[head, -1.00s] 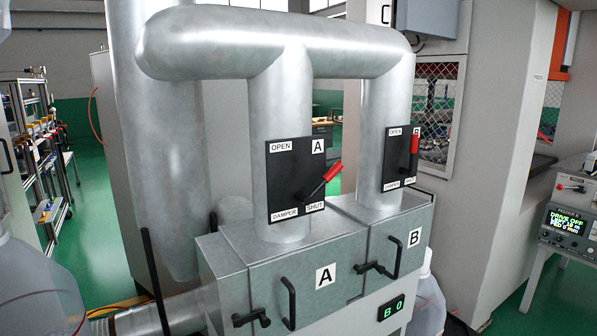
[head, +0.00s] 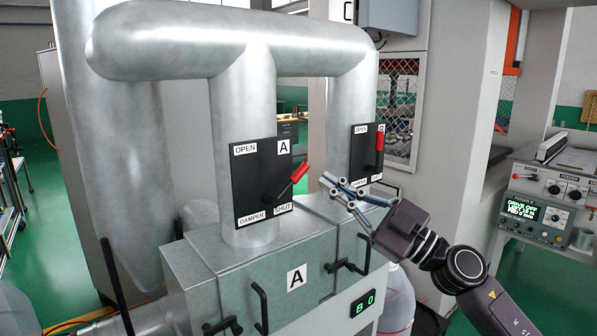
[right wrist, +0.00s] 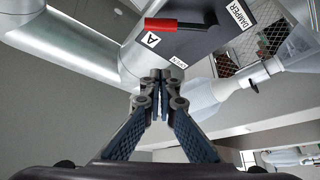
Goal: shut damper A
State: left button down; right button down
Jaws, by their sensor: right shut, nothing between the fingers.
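Damper A's black plate (head: 245,180) is fixed to the nearer vertical pipe, with OPEN at its top left and SHUT at its bottom right. Its lever has a red handle (head: 295,177) and points up and to the right. My right gripper (head: 332,187) is shut and empty, to the right of the handle and apart from it in the picture. In the right wrist view its closed fingertips (right wrist: 162,76) are below the plate (right wrist: 195,42) and the red handle (right wrist: 175,24). My left gripper is not in view.
Damper B's plate (head: 359,160), with an upright red handle (head: 379,142), is just behind my right gripper. Below are the metal box (head: 235,262) with black latches and handles, and a display (head: 362,304) reading B 0. A control panel (head: 540,205) stands at right.

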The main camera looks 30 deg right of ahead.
aim_at(303, 169)
jog(key=w+p, duration=0.1)
jog(key=w, duration=0.1)
jog(key=w+a+r+p, duration=0.1)
jog(key=w, duration=0.2)
jog(key=w+p, duration=0.1)
jog(key=w, duration=0.1)
jog(key=shift+w+a+r, duration=0.2)
jog(key=shift+w+a, duration=0.05)
jog(key=shift+w, duration=0.15)
jog(key=shift+w+d+f, duration=0.15)
jog(key=shift+d+f, duration=0.25)
jog(key=shift+f, duration=0.2)
